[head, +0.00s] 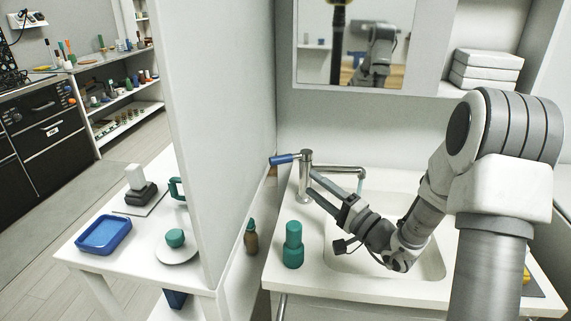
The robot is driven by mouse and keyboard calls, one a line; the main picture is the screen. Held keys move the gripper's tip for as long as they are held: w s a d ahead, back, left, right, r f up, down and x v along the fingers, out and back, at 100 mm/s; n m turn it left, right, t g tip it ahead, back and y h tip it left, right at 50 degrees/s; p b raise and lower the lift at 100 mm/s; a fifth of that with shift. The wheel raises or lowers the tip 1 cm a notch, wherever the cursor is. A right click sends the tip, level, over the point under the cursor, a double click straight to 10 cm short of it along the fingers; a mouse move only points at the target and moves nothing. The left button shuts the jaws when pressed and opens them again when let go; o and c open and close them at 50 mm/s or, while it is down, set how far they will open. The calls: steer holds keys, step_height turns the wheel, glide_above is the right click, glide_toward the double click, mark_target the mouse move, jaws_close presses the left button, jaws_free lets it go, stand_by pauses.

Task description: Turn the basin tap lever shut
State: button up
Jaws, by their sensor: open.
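The basin tap (305,183) is a grey metal post at the back left of the white basin (434,268). Its blue lever (284,159) points left from the top of the post. The spout (340,168) reaches right, and a thin bluish stream of water (360,184) shows below its end. My gripper (311,183) is open, with its two fingers pointing up and left at the tap post, below the lever. I cannot tell whether a finger touches the post. Nothing shows between the fingers.
A green bottle (293,246) stands on the counter left of the basin, close to my gripper. A brown bottle (251,238) stands near the white partition (222,130). A mirror (352,45) and folded towels (486,68) are above. A side table (82,259) holds a blue tray (104,235).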

mark_target(285, 162)
steer(key=x, duration=1.1)
steer(key=shift+w+b, duration=0.1)
steer(key=shift+b, duration=0.25)
jaws_close()
stand_by(0.7)
